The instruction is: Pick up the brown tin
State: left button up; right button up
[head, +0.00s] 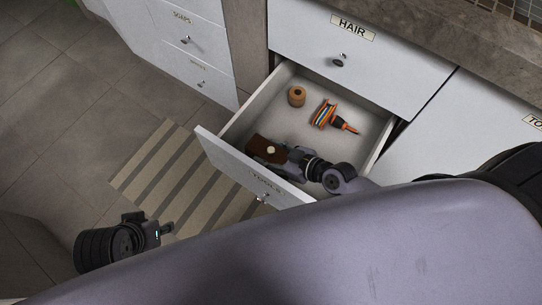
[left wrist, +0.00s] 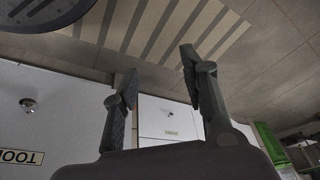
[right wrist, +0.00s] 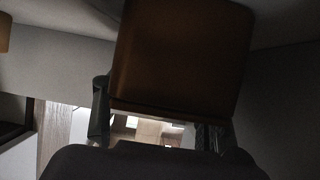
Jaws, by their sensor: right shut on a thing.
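The brown tin (head: 257,146) is a dark brown, boxy thing in the open drawer, near its front panel. My right gripper (head: 283,153) reaches into the drawer and is shut on it. In the right wrist view the tin (right wrist: 180,55) fills the upper middle, between the two fingers. Whether it touches the drawer floor I cannot tell. My left gripper (head: 166,228) is outside the drawer, above the floor near the striped mat. In the left wrist view its fingers (left wrist: 157,75) are apart with nothing between them.
The open drawer (head: 230,152) also holds a tan cylinder (head: 297,97) and an orange-and-blue tool-like thing (head: 325,114) further back. A closed drawer labelled HAIR (head: 375,62) is above it. A striped mat (head: 150,170) lies on the tiles at left. My body hides the lower right.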

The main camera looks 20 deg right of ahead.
jog(key=c, duration=0.7)
jog(key=shift+c, duration=0.4)
jog(key=shift+r, duration=0.1)
